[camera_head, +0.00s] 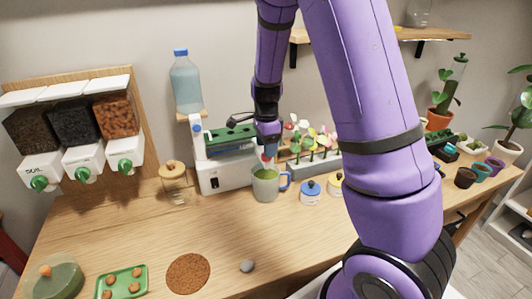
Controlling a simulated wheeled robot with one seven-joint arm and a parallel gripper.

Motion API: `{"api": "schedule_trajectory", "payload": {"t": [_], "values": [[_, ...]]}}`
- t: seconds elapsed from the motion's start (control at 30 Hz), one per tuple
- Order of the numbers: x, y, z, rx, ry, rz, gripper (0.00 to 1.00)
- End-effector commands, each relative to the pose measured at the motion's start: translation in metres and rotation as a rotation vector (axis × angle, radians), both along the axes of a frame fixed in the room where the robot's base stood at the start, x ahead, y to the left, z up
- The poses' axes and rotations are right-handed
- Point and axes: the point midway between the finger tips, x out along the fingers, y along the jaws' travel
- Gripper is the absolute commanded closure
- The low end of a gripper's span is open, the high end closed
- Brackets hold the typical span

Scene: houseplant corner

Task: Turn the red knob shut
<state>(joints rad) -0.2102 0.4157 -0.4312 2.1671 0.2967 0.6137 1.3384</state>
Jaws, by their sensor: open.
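A small patch of red (264,157), which may be the red knob, shows just below my gripper and above a grey-green mug. Most of it is hidden, so I cannot tell its shape or how it is turned. My gripper (268,147) points down at the right end of a white machine (222,172) with a green top. The jaws are open, very close to the red patch; I cannot tell whether they touch it or are around it. The mug (265,187), with green contents and a blue handle, stands below on the wooden table (130,232).
A water bottle (186,84) stands on a small shelf behind the machine. A rack of flowers (312,150) and a blue-lidded jar (310,193) stand to the right. A cork-lidded jar (174,184) is at left. My arm hides part of the right side. The table's front middle is mostly clear.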

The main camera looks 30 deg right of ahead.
Motion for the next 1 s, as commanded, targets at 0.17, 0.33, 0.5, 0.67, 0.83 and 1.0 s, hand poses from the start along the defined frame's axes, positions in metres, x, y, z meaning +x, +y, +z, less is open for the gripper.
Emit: {"api": "schedule_trajectory", "payload": {"t": [0.17, 0.33, 0.5, 0.67, 0.83, 1.0], "values": [[0.000, 0.000, -0.020, 0.000, 0.002, 0.000, 0.39], [0.000, 0.000, -0.028, 0.000, 0.000, 0.000, 0.39], [0.000, 0.000, -0.029, 0.000, 0.000, 0.001, 0.39], [0.000, 0.000, -0.028, 0.000, 0.000, 0.001, 0.55], [0.000, 0.000, -0.028, 0.000, 0.000, 0.001, 0.88], [0.000, 0.000, -0.028, 0.000, -0.001, 0.006, 0.88]]}}
